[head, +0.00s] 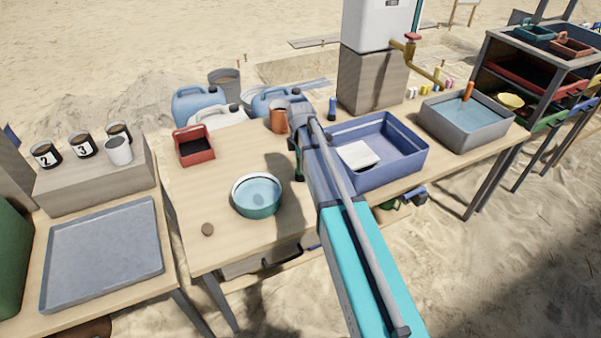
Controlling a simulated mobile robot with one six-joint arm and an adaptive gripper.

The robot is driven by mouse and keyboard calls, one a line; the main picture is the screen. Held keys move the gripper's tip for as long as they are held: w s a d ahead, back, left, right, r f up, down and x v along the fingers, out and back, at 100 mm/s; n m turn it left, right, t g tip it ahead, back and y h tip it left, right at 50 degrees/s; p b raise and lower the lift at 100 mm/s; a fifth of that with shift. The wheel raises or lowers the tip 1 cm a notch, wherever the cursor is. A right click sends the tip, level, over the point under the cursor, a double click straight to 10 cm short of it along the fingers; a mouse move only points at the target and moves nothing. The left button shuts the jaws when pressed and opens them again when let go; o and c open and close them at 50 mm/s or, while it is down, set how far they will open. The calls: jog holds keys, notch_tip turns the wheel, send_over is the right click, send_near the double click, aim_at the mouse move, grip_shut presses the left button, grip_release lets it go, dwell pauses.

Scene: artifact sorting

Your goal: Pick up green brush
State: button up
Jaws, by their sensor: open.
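A narrow dark green upright shape (299,166) shows just left of my arm on the middle table; it may be the green brush, but it is too small and too covered to be sure. My gripper (295,143) is at the far end of my arm, over the table and close to that shape. It is open, and my own arm hides much of it. I cannot tell whether its fingers are around the green shape or beside it.
A teal-rimmed bowl of water (257,207) stands left of my arm, and a blue basin (405,166) with a white block (358,154) stands right. An orange cup (278,118) and red bin (194,150) stand behind. The table's front left is mostly clear around a brown lump (207,229).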

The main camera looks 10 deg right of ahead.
dwell(0.6)
grip_shut()
